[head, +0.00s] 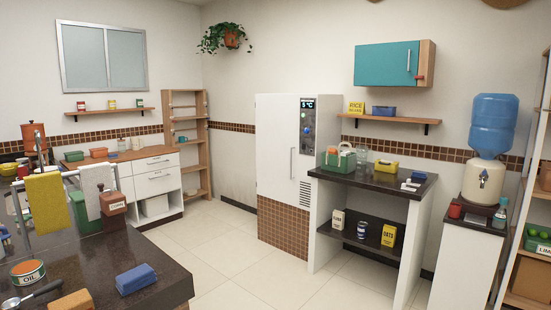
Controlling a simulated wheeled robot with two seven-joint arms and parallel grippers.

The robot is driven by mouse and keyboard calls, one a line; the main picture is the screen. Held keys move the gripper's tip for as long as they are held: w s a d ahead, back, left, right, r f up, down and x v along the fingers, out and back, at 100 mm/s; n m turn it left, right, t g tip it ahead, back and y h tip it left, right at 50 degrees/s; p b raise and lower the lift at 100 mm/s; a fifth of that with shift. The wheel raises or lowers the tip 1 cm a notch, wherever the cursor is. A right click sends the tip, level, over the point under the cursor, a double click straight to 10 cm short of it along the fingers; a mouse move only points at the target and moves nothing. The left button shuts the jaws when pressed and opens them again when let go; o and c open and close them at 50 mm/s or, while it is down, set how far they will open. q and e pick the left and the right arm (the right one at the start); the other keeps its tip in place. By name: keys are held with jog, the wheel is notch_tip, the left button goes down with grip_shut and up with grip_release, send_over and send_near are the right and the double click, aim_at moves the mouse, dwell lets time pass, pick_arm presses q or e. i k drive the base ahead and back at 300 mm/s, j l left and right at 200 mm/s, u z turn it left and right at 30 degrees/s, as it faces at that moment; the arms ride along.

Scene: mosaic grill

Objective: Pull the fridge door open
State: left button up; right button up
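The fridge (272,135) stands against the back wall near the middle of the head view. It is a tall white cabinet with brown mosaic tiles along its bottom. Its white door looks shut. A slim vertical handle (291,164) sits near the door's right edge. A dark control panel (307,121) with a "5 °C" display and knobs is to the right of the door, above a vent. Neither of my grippers is in view.
A dark-topped counter (170,275) with a blue block and oil tin fills the lower left. A dark-topped shelf unit (390,191) stands just right of the fridge. A water dispenser (486,180) is farther right. Pale tiled floor (225,255) before the fridge is clear.

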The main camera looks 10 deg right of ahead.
aim_at(277, 122)
jog(key=i+l+z, duration=0.1)
jog(key=i+z, duration=0.3)
jog(key=i, duration=0.2)
jog(key=i+z, duration=0.35)
jog(key=i, duration=0.3)
jog(key=i+z, duration=0.4)
jog(key=i, duration=0.8)
jog(key=i+j+u, duration=0.1)
jog(key=i+u, duration=0.6)
jog(key=i+l+u, duration=0.1)
jog(key=u, duration=0.25)
jog(key=i+j+u, duration=0.1)
jog(key=i+u, duration=0.3)
jog(key=i, duration=0.2)
jog(key=i+u, duration=0.4)
jog(key=i, duration=0.2)
